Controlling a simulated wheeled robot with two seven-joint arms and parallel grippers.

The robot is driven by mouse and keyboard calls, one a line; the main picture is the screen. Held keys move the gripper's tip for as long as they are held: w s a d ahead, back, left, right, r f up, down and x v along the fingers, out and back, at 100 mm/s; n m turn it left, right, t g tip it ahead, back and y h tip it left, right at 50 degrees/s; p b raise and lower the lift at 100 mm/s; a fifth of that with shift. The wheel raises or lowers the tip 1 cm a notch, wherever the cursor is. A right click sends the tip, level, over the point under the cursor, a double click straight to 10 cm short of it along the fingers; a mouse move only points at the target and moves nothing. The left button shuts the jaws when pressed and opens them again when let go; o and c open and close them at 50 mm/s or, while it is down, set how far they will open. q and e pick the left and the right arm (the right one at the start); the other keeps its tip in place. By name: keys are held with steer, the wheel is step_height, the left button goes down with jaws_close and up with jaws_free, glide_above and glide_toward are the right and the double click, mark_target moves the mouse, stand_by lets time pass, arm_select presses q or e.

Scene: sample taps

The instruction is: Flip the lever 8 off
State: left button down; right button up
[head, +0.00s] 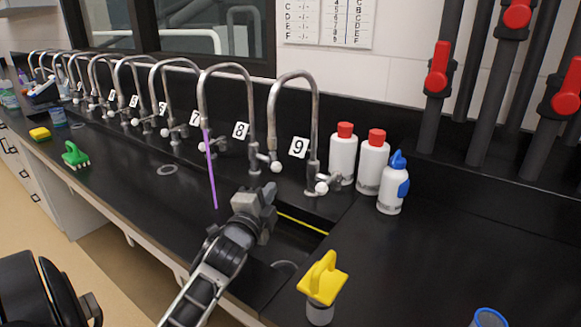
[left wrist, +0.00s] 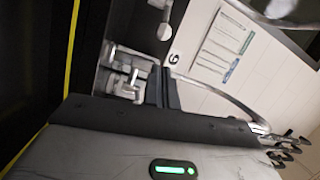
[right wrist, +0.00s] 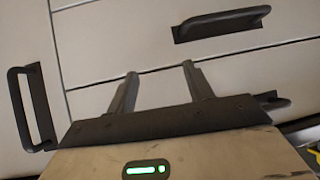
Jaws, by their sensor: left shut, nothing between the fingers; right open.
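Tap 8 (head: 230,68) is the curved metal tap whose riser stands just right of the label 8 (head: 240,130). A thin purple stream (head: 210,170) falls from its spout. Its lever (head: 275,167) with a white ball end is low on the riser. My left gripper (head: 270,189) is shut and empty, in front of and below this lever, apart from it. In the left wrist view the shut fingers (left wrist: 160,88) point at tap fittings (left wrist: 128,65), with a white knob (left wrist: 164,32) beyond. My right gripper (right wrist: 155,80) is open and empty, facing cabinet drawers.
Tap 9 (head: 293,78) stands close to the right, its white-ended lever (head: 321,188) near my left gripper. White bottles (head: 343,155) and a blue-capped bottle (head: 393,185) stand right of it. A yellow-handled brush (head: 322,283) is at the front. More taps line the left.

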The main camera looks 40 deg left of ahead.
mark_target(274, 160)
arm_select(q)
steer(key=p+x, duration=0.1)
steer(key=x, duration=0.8)
steer(key=shift+w, duration=0.35)
steer(key=shift+w+a, duration=0.1)
steer(key=shift+w, duration=0.05)
